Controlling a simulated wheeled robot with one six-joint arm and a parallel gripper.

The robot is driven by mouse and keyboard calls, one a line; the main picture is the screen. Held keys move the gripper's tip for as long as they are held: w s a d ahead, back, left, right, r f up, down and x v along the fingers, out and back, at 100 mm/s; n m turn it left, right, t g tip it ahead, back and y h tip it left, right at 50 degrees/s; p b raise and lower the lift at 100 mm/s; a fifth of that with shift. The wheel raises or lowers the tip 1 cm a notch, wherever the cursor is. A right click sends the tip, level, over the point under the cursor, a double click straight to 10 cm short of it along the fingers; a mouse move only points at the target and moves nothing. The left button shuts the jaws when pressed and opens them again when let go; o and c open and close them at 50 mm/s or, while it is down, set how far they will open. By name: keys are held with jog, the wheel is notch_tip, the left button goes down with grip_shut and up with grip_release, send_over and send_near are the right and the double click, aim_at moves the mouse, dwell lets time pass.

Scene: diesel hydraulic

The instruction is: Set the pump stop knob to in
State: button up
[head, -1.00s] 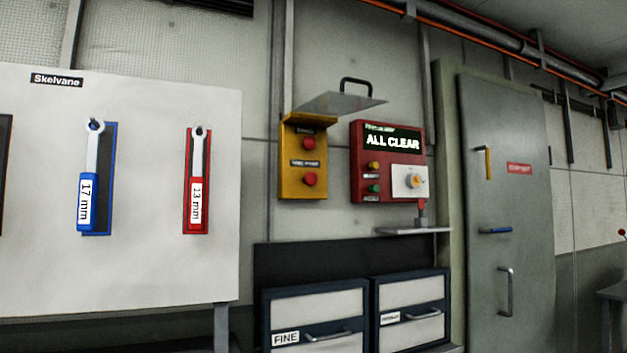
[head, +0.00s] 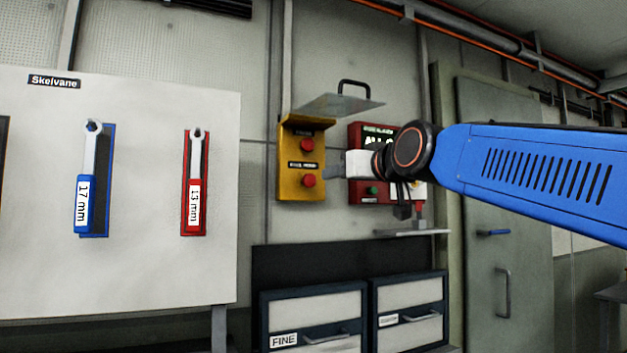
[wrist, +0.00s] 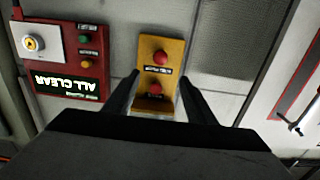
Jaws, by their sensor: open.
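A yellow box (head: 290,185) on the wall carries two red knobs, an upper one (head: 307,145) and a lower one (head: 309,181). Each has a small dark label above it, too blurred to read, so I cannot tell which is the pump stop knob. My gripper (head: 332,172) is just right of the box in the head view. In the wrist view, turned upside down, my gripper (wrist: 158,77) is open and empty. Its fingers frame the yellow box, with the lower knob (wrist: 160,57) and upper knob (wrist: 155,88) between them in the picture. I see no contact with either knob.
A raised clear cover with a black handle (head: 354,87) juts out above the box. A red "ALL CLEAR" panel (wrist: 70,65) is beside it, partly hidden by my arm in the head view. A small shelf (head: 412,233) is below. Wrenches hang on a white board (head: 140,270) left.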

send_near(311, 179)
jog(key=x, duration=0.8)
dwell(0.4)
